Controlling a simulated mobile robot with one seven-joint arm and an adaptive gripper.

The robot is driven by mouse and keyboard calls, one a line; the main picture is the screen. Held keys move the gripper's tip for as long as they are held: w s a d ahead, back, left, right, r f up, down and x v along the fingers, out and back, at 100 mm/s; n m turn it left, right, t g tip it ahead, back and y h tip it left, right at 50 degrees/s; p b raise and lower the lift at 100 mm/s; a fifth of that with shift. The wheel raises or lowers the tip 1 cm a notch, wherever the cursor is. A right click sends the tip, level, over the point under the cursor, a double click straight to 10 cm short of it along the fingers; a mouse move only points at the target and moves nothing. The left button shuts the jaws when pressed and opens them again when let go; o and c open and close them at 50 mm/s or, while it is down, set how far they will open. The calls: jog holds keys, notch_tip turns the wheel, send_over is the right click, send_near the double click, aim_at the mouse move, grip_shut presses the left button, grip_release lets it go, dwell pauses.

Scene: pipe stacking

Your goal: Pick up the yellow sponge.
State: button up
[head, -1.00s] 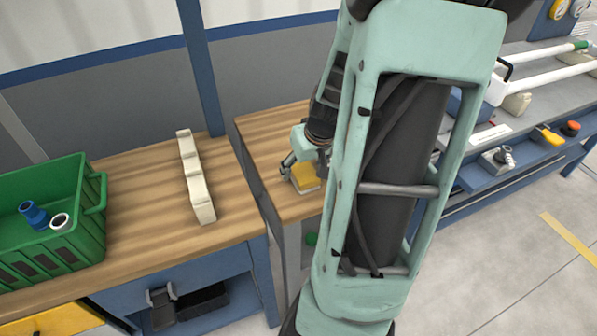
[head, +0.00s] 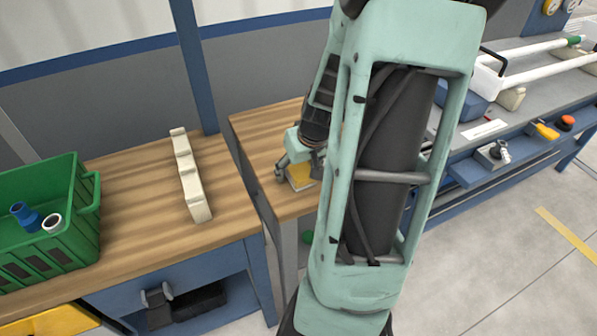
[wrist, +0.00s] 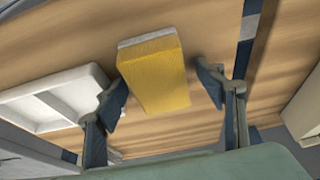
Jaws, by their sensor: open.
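The yellow sponge (wrist: 158,75) has a pale layer along one end and lies on the wooden bench top. It shows between the two fingers of my gripper (wrist: 165,90) in the wrist view, with clear space on both sides. In the head view the sponge (head: 300,176) is partly covered by my gripper (head: 298,165), which is low over the bench. The fingers are spread apart and hold nothing. I cannot tell the exact height of the fingertips above the bench.
A white tray (wrist: 62,97) lies left of the sponge in the wrist view. A green crate (head: 62,235) with pipe fittings and a cream notched holder (head: 191,178) stand on the left bench. A grey bench (head: 505,112) with white pipes is at right. A gap separates the wooden benches.

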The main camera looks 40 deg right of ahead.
aim_at(297, 167)
jog(key=shift+c, duration=0.5)
jog(key=c, duration=1.1)
jog(key=shift+o, duration=0.2)
jog(key=shift+r, duration=0.1)
jog(key=shift+r+p, duration=0.55)
jog(key=shift+p, duration=0.05)
jog(key=r+p, duration=0.3)
jog(key=shift+a+r, duration=0.3)
jog(key=shift+r, duration=0.1)
jog(key=s+a+r+p, duration=0.2)
jog(key=a+r+p, duration=0.4)
jog(key=a, duration=0.7)
jog(key=shift+w+v, duration=0.25)
jog(key=shift+v, duration=0.95)
jog(key=shift+r, duration=0.1)
